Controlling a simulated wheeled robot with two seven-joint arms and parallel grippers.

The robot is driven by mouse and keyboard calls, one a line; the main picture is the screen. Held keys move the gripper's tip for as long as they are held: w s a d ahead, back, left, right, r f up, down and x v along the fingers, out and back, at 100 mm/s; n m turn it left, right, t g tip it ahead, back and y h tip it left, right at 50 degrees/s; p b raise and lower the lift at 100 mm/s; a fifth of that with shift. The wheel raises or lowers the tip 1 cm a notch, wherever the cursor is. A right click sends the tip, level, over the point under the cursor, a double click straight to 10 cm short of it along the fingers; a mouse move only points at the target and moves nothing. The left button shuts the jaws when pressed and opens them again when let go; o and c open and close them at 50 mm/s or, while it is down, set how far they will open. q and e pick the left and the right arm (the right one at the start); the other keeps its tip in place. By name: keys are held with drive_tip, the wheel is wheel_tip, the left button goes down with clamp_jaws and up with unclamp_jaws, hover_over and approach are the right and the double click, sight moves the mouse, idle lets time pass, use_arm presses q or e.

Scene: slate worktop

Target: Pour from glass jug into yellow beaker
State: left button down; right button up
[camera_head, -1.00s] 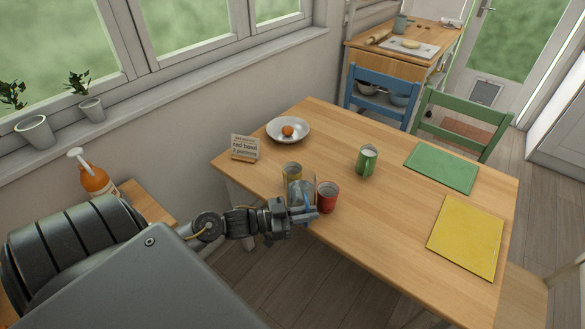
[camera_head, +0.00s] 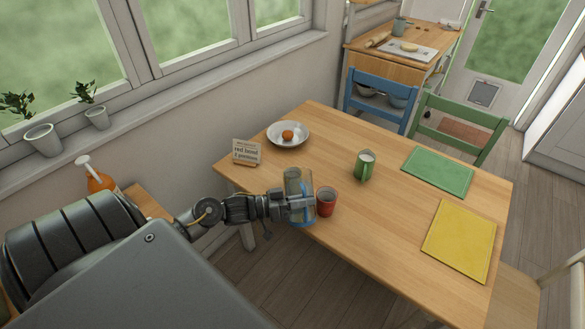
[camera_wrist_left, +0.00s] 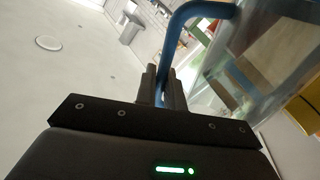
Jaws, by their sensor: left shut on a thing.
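The glass jug (camera_head: 308,188) is clear with a blue handle, held at the near left edge of the table. My left gripper (camera_head: 296,205) is shut on its blue handle, which shows between the fingers in the left wrist view (camera_wrist_left: 161,70). I cannot tell whether the jug is tilted or what it holds. The yellow beaker (camera_head: 291,175) stands just behind the jug in the head view, mostly hidden by the glass. A yellow patch also shows at the right edge of the left wrist view. My right gripper is not in view.
A red beaker (camera_head: 327,201) stands close to the right of the jug. Green (camera_head: 438,172) and yellow (camera_head: 459,241) mats lie at the right.

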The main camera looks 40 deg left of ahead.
sight(302, 185)
use_arm(q)
drive_tip(key=r, duration=0.1)
drive_tip(key=w+a+r+n+p, duration=0.1)
drive_tip(key=r+n, duration=0.1)
drive_tip(key=shift+w+a, duration=0.15)
drive_tip(key=shift+a, duration=0.1)
drive_tip(key=shift+w+a+n, duration=0.1)
drive_tip(key=shift+n, duration=0.2)
drive_tip(key=shift+w+a+r+n, duration=0.1)
drive_tip(key=shift+w+a+n, duration=0.1)
drive_tip(key=shift+n, duration=0.3)
drive_tip(key=shift+a, duration=0.15)
idle(0.5)
drive_tip(key=shift+w+a+n, duration=0.15)
drive_tip(key=shift+w+n, duration=0.05)
drive_tip(key=shift+n, duration=0.6)
idle(1.5)
